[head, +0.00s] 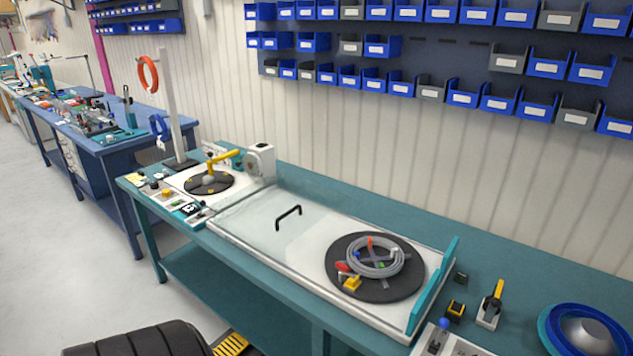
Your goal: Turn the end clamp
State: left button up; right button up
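A black turntable disc (345,282) sits in the right part of the white bench machine, with a coil of grey cable (366,271) lying on it. A red knob (343,268) and a yellow block (352,284) sit at the coil's near left edge. I cannot tell which of these parts is the end clamp. Neither of my grippers shows in the head view.
The teal bench (330,201) runs along the wall. A clear cover with a black handle (288,217) lies between the discs. A yellow-handled toggle clamp (490,305) and a blue reel (584,332) stand at right. Blue bins (550,63) hang above.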

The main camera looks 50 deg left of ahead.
aim_at(344, 270)
jog(key=u, duration=1.9)
